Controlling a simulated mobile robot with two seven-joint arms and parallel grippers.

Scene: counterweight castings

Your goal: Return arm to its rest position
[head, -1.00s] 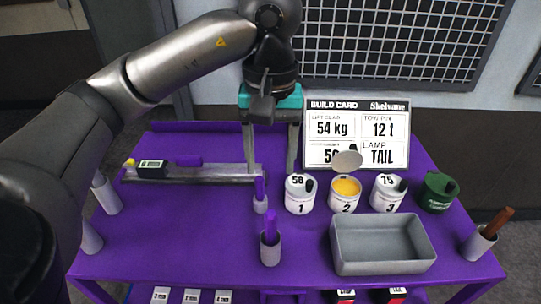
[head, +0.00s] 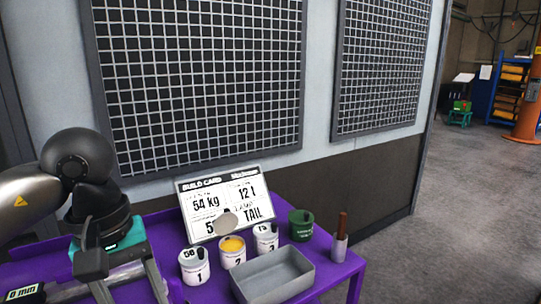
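My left arm (head: 30,200) comes in from the left edge, with its round dark joint above the wrist. My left gripper (head: 131,287), with a teal band, points down over the left part of the purple table (head: 190,220). The fingertips run close to the bottom edge of the view. My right arm and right gripper are not in view.
The build card (head: 227,203) stands behind white cans 1 (head: 195,268), 2 (head: 232,252) and 3 (head: 265,238). A green can (head: 301,226), grey tray (head: 272,278) and holder with a brown handle (head: 339,246) lie rightward. Open floor (head: 440,240) is beyond.

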